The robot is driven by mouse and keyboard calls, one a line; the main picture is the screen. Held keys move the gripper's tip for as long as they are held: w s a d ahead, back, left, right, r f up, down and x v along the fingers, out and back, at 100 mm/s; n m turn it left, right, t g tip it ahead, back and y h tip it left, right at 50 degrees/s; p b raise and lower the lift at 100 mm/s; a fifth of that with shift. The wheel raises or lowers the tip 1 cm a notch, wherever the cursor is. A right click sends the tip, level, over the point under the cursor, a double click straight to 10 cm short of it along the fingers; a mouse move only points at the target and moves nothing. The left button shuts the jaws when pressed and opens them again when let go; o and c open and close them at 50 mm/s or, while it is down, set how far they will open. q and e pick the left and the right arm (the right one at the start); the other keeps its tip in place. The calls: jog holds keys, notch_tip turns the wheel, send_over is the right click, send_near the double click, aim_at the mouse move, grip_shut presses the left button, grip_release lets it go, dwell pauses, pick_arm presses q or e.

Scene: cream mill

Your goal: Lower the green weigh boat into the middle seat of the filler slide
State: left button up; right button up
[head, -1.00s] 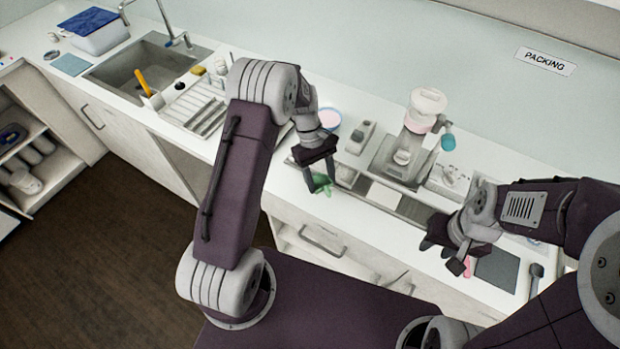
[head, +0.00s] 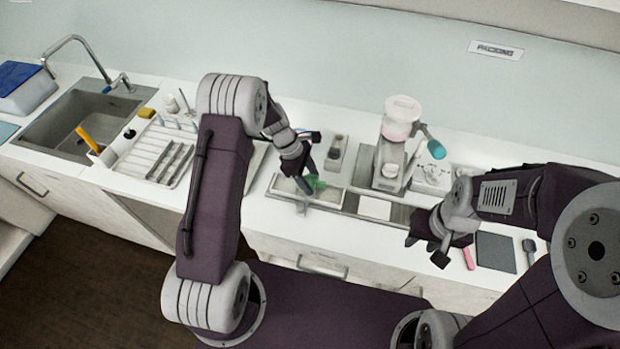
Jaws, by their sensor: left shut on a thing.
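The green weigh boat (head: 316,183) is held in my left gripper (head: 306,192), which is shut on it. Gripper and boat are over the left part of a long grey metal tray (head: 345,202) along the counter's front, which looks like the filler slide. The fingers hide part of the boat, and I cannot tell whether it touches the tray. A white plate (head: 375,208) lies further right along the tray; the separate seats are too small to make out. My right gripper (head: 427,248) is open and empty at the counter's front edge.
A filling machine (head: 391,155) with a white-pink hopper and teal handle stands behind the tray. A dark-topped block (head: 335,153) stands left of it. A drying rack (head: 158,152) and sink (head: 85,125) are further left. A pink tool (head: 468,258) and dark grey mat (head: 496,252) lie right.

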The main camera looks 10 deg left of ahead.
pick_arm(q)
jog(key=shift+f, duration=0.4)
jog(key=shift+d+r, duration=0.15)
pick_arm(e)
jog(key=shift+d+f, duration=0.2)
jog(key=shift+f, duration=0.1)
jog(key=shift+a+r, duration=0.1)
pick_arm(q)
jog(key=shift+f, duration=0.25)
jog(key=shift+f, duration=0.1)
jog(key=shift+f, duration=0.45)
jog(key=shift+s, duration=0.2)
pick_arm(e)
jog(key=shift+s+f, duration=0.2)
jog(key=shift+f, duration=0.1)
pick_arm(q)
jog(key=shift+f+b, duration=0.2)
jog(key=shift+b, duration=0.1)
